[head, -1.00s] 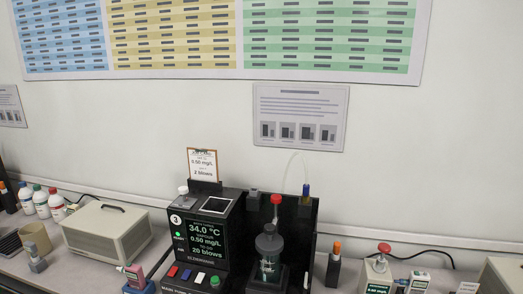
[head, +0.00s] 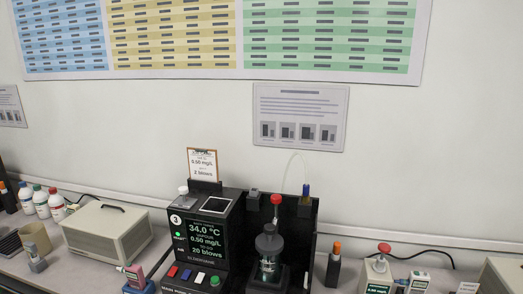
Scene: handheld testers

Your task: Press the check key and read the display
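A black bench machine (head: 199,279) stands on the bench at lower middle. Its lit display (head: 206,240) reads 34.0 °C, 0.50 mg/L and 20 blows, with smaller lines too fine to read. Below the display is a row of keys: red (head: 173,271), blue (head: 186,274), white (head: 200,277) and a round green one (head: 214,281). I cannot tell which is the check key. A pink and white handheld tester (head: 132,273) sits in a blue holder (head: 139,287) left of the machine. Neither of my grippers is in view.
A dark-capped jar (head: 269,257) stands in the machine's right bay, with a clear tube above. A beige case (head: 107,232) and several bottles (head: 41,202) are at left. A small red-topped device (head: 379,270) and an orange-capped marker-like item (head: 334,264) stand at right.

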